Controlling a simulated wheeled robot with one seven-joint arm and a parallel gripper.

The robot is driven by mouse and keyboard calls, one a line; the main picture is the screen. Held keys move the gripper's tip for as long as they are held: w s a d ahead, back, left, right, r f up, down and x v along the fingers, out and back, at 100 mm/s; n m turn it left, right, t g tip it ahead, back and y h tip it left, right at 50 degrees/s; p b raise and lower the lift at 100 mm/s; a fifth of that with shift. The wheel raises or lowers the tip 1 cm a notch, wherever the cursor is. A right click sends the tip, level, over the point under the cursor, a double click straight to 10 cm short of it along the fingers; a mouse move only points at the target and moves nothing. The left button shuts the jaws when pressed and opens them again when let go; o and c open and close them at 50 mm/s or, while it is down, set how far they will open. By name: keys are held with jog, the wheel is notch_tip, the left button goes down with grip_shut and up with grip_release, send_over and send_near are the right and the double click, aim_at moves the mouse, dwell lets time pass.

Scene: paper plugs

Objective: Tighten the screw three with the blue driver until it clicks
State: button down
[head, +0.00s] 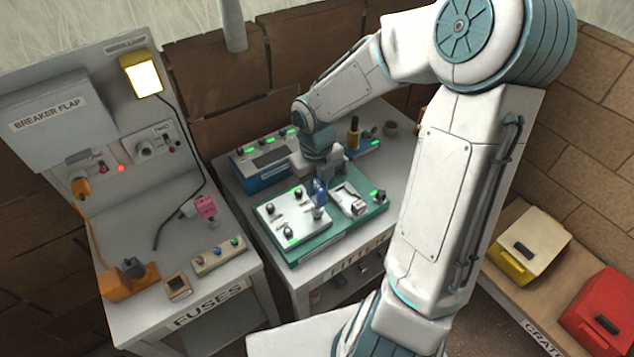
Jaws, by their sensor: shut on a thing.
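My gripper (325,170) reaches down over the fitting table and is shut on the blue driver (319,188). The driver points downward over the right side of the white plate (284,222), which sits on a green board. Dark screws show on the plate at the left (270,208), back (296,190) and front (288,231). A further grey fitting (318,213) sits under the driver. The plate's labels are too small to read, so I cannot tell which is screw three. Whether the driver tip touches the fitting is also unclear.
A blue device (262,174) with green lights stands behind the board. A yellow-and-black driver (353,132) stands at the back right. A metal holder (348,199) is on the board's right half. The fuse bench (221,294) is left; yellow (512,265) and red crates (600,306) are right.

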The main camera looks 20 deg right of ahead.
jog(key=shift+f+b, duration=0.55)
jog(key=shift+f, duration=0.55)
jog(key=m, duration=1.4)
jog(key=shift+f+b, duration=0.1)
jog(key=shift+b, duration=0.3)
jog(key=m+b, duration=0.1)
jog(key=m, duration=0.4)
jog(key=shift+m, duration=0.6)
jog(key=shift+n+p, duration=0.3)
jog(key=shift+n, duration=0.3)
